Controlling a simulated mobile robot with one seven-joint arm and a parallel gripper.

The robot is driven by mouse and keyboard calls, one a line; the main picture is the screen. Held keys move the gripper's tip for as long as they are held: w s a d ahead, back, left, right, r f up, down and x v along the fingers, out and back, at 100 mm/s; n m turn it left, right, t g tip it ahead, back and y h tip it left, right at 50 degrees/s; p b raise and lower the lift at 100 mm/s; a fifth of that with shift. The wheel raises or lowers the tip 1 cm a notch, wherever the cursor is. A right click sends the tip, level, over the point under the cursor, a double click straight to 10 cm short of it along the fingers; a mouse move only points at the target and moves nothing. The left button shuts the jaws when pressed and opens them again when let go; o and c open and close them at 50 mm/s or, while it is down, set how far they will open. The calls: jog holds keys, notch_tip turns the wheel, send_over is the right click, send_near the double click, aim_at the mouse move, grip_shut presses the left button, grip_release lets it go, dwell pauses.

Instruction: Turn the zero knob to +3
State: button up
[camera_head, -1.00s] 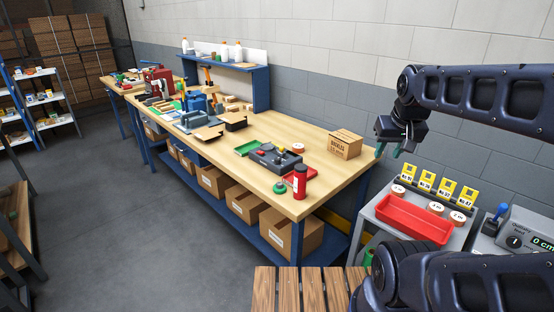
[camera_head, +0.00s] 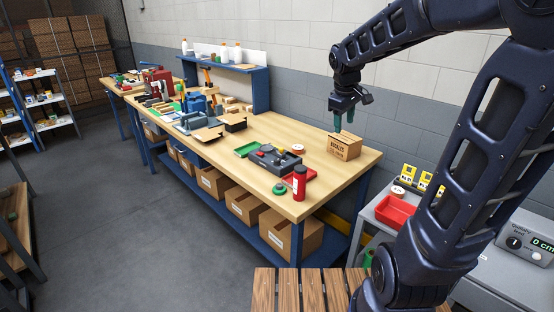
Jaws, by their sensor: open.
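My gripper (camera_head: 344,122) points down above the small cardboard box (camera_head: 343,147) at the right end of the long workbench. Its green fingertips are apart and hold nothing. The gripper is well to the left of the gauge box. My arm crosses in front of part of the grey cart.
A long wooden workbench (camera_head: 325,199) runs back to the left, with a dark grey device (camera_head: 272,155), a red bottle (camera_head: 299,183) and trays. A red bin (camera_head: 394,210) and yellow number cards (camera_head: 408,171) sit on the grey cart. A slatted pallet (camera_head: 290,290) lies in front.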

jog(key=w+a+f+n+g, duration=0.1)
jog(key=w+a+f+n, duration=0.3)
jog(key=w, duration=0.3)
jog(key=w+a+f+n, duration=0.3)
jog(key=w+a, duration=0.3)
jog(key=w, duration=0.1)
jog(key=n+g+y, duration=0.1)
jog(key=n+g, duration=0.1)
jog(key=n, duration=0.5)
send_over(277, 159)
notch_tip(277, 159, down, 10)
jog(key=f, duration=1)
jog(key=shift+s+f, duration=0.2)
jog(key=shift+f, duration=0.15)
jog(key=c, duration=1)
